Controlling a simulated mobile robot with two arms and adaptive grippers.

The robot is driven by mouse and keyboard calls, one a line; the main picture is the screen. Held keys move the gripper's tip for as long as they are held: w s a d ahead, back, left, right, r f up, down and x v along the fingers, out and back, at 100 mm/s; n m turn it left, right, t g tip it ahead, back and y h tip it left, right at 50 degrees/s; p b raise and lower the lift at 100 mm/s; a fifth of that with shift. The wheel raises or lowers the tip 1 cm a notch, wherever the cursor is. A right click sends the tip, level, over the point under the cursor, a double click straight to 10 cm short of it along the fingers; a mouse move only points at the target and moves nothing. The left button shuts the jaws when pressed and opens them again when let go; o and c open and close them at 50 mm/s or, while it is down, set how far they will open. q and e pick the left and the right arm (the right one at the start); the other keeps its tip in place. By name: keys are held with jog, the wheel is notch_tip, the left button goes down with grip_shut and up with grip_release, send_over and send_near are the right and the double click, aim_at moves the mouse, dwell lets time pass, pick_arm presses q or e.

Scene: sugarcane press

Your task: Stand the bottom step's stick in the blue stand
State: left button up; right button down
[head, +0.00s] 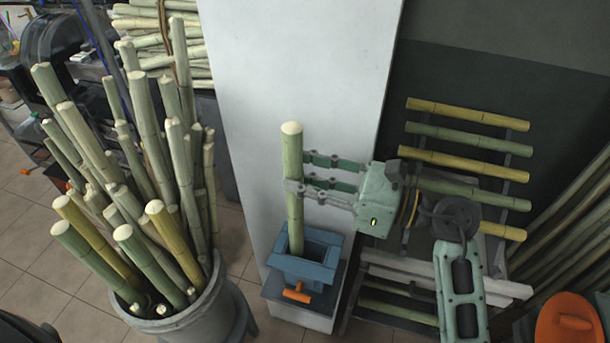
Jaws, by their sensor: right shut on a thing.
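My right gripper (299,177) is shut on a pale green cane stick (294,220) and holds it upright near its middle. The stick's lower end is within the opening of the blue stand (318,272); whether it touches the bottom is hidden. The stand is a square box with an orange handle in front. To the right, a stepped rack holds several yellow and green sticks (469,112) lying level, one per step. Low on the rack, another green stick (398,312) shows partly behind my right arm. My left gripper is not in view.
A grey bucket (232,312) full of upright cane sticks stands left of the blue stand. A white panel (300,60) rises behind the stand. More cane is stacked at the back left, and long stalks (575,205) lean at the far right. Some tiled floor is clear.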

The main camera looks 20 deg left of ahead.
aim_at(303, 206)
notch_tip(303, 206, down, 2)
jog(key=shift+f+b, duration=0.1)
jog(key=shift+b, duration=0.75)
jog(key=shift+f+b, duration=2.55)
jog(key=shift+f, duration=0.1)
jog(key=c, duration=0.8)
grip_release()
jog(key=shift+s+d+f+b, duration=0.15)
jog(key=shift+d+b, duration=0.4)
jog(key=shift+d, duration=1.35)
jog(key=d+b, duration=0.1)
jog(key=d, duration=0.2)
jog(key=shift+s+d, duration=0.15)
jog(key=shift+s, duration=0.05)
